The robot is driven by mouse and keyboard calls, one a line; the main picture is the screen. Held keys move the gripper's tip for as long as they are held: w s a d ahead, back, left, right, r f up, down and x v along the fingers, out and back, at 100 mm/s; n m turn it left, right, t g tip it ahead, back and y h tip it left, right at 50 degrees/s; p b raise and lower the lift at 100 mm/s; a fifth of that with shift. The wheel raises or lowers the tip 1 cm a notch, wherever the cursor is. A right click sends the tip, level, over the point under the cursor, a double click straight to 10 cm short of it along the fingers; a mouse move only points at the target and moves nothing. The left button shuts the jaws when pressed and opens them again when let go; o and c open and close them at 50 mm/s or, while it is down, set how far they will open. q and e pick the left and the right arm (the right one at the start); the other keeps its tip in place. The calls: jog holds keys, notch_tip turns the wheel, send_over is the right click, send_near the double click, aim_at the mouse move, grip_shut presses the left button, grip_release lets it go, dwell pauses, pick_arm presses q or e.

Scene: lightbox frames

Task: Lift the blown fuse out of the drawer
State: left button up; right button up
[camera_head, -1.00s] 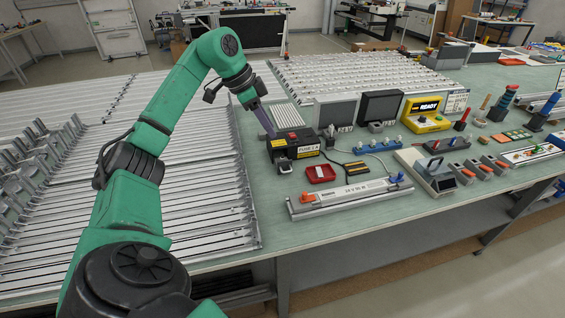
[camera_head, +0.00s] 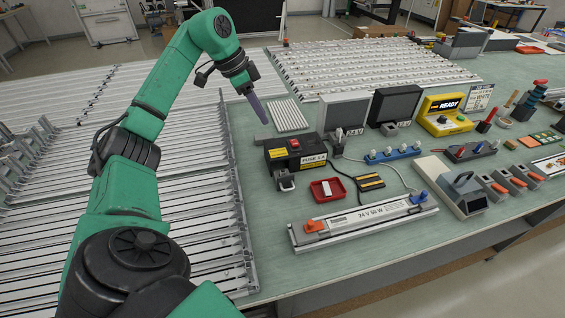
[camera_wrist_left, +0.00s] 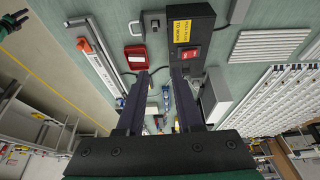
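No blown fuse can be seen. My left gripper (camera_head: 262,113) is above the bench, behind and left of the box, not touching it. In the left wrist view its two dark fingers (camera_wrist_left: 161,72) are apart with nothing between them. That view also shows the box (camera_wrist_left: 190,45) beyond the fingers. A dark and green part (camera_wrist_left: 12,22) at the edge may be my right arm.
A red tray (camera_head: 316,191) with something white in it lies in front of the box, beside a black and yellow fuse holder (camera_head: 370,182). A long 24 V bar (camera_head: 362,220) lies nearer the front edge. Grey panels (camera_head: 344,112) stand behind. Metal slats cover the left.

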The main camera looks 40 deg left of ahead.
pick_arm(q)
notch_tip(320, 180, down, 4)
jog(key=s+d+b, duration=0.2)
jog(key=b, duration=0.6)
send_near(282, 170)
jog(key=p+x, duration=0.3)
jog(key=x, duration=0.5)
jog(key=shift+w+d+f, duration=0.1)
jog(key=shift+d, duration=0.05)
jog(key=shift+w+f, duration=0.1)
jog(key=shift+f, duration=0.2)
grip_shut()
